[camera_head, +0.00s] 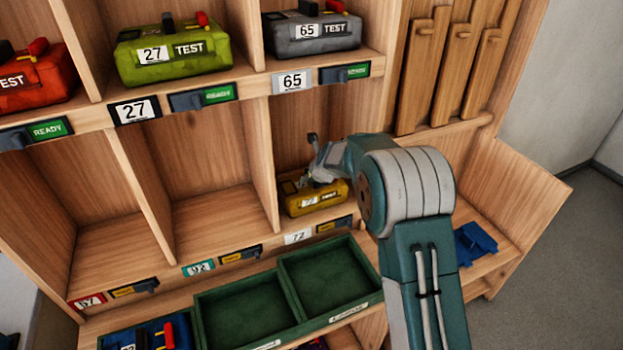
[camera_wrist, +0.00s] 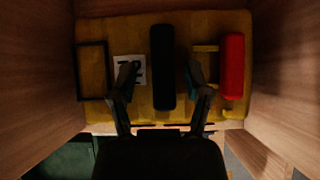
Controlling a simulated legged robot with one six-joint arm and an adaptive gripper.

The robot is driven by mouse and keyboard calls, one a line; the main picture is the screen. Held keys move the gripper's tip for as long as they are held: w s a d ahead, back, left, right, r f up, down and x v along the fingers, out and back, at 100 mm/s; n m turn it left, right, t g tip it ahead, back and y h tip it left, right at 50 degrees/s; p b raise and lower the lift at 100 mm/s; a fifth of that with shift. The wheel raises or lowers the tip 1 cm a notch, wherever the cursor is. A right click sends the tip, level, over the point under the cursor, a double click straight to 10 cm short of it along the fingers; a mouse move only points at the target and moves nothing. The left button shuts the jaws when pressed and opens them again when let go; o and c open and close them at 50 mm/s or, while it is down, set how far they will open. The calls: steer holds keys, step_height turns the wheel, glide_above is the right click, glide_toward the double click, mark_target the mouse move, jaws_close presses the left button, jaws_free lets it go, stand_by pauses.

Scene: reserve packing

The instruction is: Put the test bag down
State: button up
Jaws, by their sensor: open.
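The yellow test bag (camera_head: 318,203) sits on the floor of the lower compartment above the white 72 tag (camera_head: 298,237). In the wrist view the bag (camera_wrist: 182,98) shows from above, with a black handle (camera_wrist: 162,68), a red part at right and a white number label partly hidden by a finger. My gripper (camera_head: 316,172) is over the bag, partly hidden by my arm in the head view. In the wrist view my gripper (camera_wrist: 162,82) is open, one finger on each side of the handle, with gaps between.
Compartment walls stand close on both sides of the bag. A green test bag (camera_head: 172,52) and a grey one (camera_head: 312,36) are on the shelf above. The lower compartments to the left are empty. A green divided tray (camera_head: 287,290) lies in front.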

steer(key=s+d+r+n, duration=0.3)
steer(key=s+r+n, duration=0.1)
steer(key=s+r, duration=0.35)
steer(key=s+d+r+n, duration=0.3)
steer(key=s+r, duration=0.4)
steer(key=r, duration=0.1)
steer(key=s+d+r+n+g+h, duration=0.1)
steer(key=s+d+n, duration=0.3)
steer(key=s+n, duration=0.8)
steer(key=s+d+r+n+h, duration=0.1)
steer(key=s+d+n, duration=0.3)
steer(key=s+n, duration=0.8)
steer(key=s+h, duration=0.1)
steer(key=s, duration=0.6)
steer(key=shift+d+r+g, duration=0.2)
steer(key=shift+r+g, duration=0.15)
steer(key=shift+g, duration=0.05)
